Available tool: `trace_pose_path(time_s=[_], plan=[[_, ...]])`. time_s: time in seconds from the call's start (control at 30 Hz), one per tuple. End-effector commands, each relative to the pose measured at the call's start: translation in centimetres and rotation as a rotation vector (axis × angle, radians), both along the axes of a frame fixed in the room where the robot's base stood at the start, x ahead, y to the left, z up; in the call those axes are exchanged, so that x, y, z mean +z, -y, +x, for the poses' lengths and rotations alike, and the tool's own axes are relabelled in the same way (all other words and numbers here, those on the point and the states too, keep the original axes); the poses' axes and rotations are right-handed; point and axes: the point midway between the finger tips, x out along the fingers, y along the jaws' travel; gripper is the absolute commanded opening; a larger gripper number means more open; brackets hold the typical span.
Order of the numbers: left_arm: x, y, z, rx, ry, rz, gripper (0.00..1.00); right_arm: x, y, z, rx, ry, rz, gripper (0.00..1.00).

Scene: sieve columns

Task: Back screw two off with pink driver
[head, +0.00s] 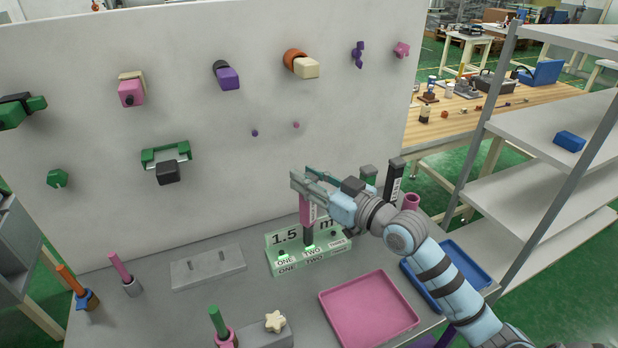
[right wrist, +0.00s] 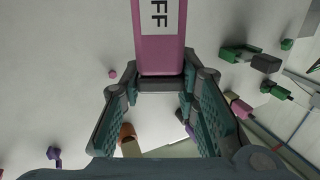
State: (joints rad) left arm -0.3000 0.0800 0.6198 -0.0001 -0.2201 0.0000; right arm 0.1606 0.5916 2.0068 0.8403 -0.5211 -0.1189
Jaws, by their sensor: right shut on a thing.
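The pink driver (head: 307,208) stands upright in my right gripper (head: 310,187), which is shut on it near its top. Its dark shaft points down at the place marked TWO on the pale green block (head: 285,266); I cannot tell whether its tip touches the screw. In the right wrist view the driver's pink handle (right wrist: 158,52) shows a white label with the letters FF. Screw two itself is hidden by the shaft. My left gripper is out of view.
A pink tray (head: 368,310) and a blue tray (head: 462,270) lie at the front right. A dark driver (head: 394,182) with a label stands behind my right arm. A grey board (head: 208,268) lies left of the block. A pale wall (head: 230,140) with pegs stands behind.

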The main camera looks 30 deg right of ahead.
Motion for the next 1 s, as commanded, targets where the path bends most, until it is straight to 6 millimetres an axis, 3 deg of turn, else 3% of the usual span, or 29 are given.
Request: trace_pose_path(time_s=[1.0], plan=[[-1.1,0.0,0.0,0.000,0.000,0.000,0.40,-1.3,0.0,0.0,0.000,-0.001,0.001,0.00]])
